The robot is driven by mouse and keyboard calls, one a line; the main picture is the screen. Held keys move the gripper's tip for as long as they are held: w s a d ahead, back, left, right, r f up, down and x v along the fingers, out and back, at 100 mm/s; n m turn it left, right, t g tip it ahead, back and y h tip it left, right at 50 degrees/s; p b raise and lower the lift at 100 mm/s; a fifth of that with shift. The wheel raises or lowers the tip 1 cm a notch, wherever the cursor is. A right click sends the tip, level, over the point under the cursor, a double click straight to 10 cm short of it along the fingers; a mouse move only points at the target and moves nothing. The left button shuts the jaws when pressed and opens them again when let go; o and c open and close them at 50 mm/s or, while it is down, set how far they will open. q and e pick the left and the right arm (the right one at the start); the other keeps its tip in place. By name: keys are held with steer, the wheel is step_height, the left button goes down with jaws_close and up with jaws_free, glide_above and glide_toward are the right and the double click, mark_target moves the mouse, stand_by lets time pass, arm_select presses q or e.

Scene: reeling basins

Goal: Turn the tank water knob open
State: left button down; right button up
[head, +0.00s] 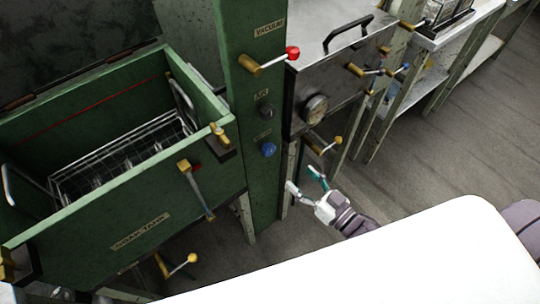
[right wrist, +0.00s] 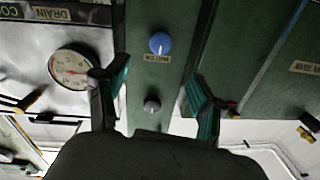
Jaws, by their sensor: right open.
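A blue round knob (head: 268,149) sits low on the green post (head: 240,60), under a small label too blurred to read surely. A dark knob (head: 266,110) is above it. In the right wrist view, which looks upside down, the blue knob (right wrist: 160,43) and the grey knob (right wrist: 152,104) both lie between my fingers in the picture. My right gripper (head: 303,181) is open and empty, below and to the right of the blue knob in the head view, apart from it. The green soak tank (head: 140,215) with a wire basket stands left. My left gripper is out of view.
A red-tipped brass lever (head: 270,61) juts from the post under the VACUUM label. A metal cabinet with a gauge (head: 315,108) and brass valve handles (head: 366,70) stands right of it. A yellow-knobbed lever (head: 180,265) sits under the tank. Floor at right is clear.

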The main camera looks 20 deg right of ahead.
mark_target(271, 152)
steer(key=x, duration=1.2)
steer(key=shift+w, duration=0.1)
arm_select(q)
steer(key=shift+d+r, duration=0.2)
arm_select(e)
steer(key=c, duration=1.1)
steer(key=shift+c, duration=0.2)
